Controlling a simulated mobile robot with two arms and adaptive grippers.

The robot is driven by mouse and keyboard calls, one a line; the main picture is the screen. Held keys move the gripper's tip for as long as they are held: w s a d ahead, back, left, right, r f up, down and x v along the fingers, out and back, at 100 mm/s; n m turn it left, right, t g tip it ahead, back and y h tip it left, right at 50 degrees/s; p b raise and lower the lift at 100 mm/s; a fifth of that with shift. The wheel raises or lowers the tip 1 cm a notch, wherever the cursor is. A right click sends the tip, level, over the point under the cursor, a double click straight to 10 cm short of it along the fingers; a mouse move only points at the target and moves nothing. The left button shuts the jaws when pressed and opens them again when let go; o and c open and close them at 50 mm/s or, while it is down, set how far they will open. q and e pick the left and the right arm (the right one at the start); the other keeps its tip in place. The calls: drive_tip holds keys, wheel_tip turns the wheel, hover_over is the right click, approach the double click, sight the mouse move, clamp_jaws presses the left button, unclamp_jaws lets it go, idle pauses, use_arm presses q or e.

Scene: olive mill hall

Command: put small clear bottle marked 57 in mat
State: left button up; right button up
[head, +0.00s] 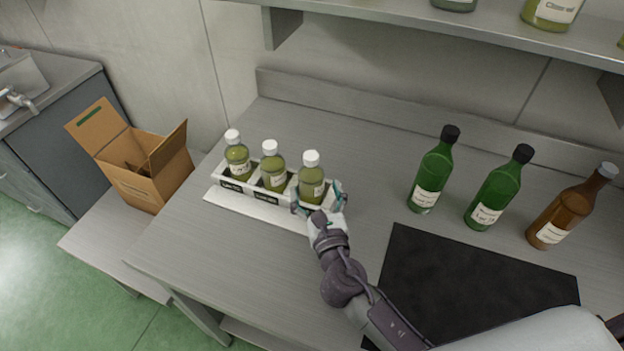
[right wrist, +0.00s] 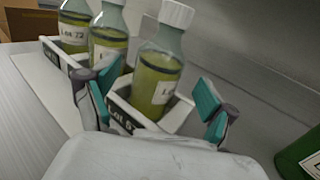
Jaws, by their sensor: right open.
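Three small clear bottles with white caps and green-yellow liquid stand upright in a white rack (head: 222,196): left (head: 237,158), middle (head: 273,170) and right (head: 311,178). In the right wrist view the left bottle's label reads like 72; I cannot read a clear 57 on any. My right gripper (head: 318,203) is open at the right bottle, its fingers on either side of it. That bottle also shows between the fingers in the right wrist view (right wrist: 159,75), still in its slot. The black mat (head: 440,275) lies flat to the right, bare where visible. My left gripper is out of view.
Two green bottles (head: 433,170) (head: 498,188) and a brown bottle (head: 572,208) stand behind the mat. An open cardboard box (head: 140,180) is at left on a lower surface. A shelf (head: 420,20) with bottles overhangs the back. Bare counter separates rack and green bottles.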

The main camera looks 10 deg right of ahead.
drive_tip(key=s+b, duration=0.1)
drive_tip(key=s, duration=0.5)
drive_tip(key=shift+s+f, duration=0.15)
drive_tip(key=shift+s, duration=0.8)
